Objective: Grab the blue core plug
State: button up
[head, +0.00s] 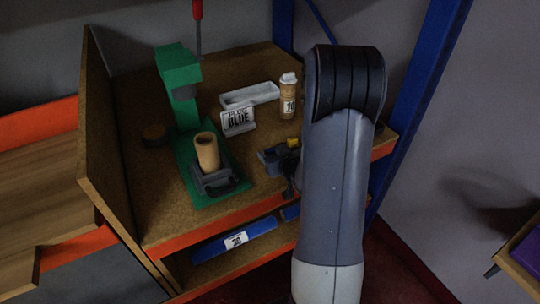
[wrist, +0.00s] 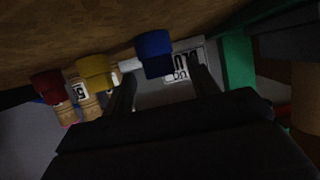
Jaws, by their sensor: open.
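The blue core plug (wrist: 153,52) shows in the wrist view as a short, dark blue cylinder. It lies ahead of my gripper (wrist: 163,72), between the directions of its two fingertips. The fingers are apart with nothing held; I cannot tell how far the plug is from them. A yellow plug (wrist: 97,72) and a red plug (wrist: 48,85) stand in a row to its left. In the head view my arm hides most of the gripper, and I cannot clearly make out the blue plug. A yellow piece (head: 293,143) shows beside the arm.
A green press (head: 178,88) holds a tan tube (head: 206,152) on the bench's left.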

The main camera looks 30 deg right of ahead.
jog(key=shift+w, duration=0.1)
jog(key=c, duration=1.1)
jog(key=shift+o, duration=0.2)
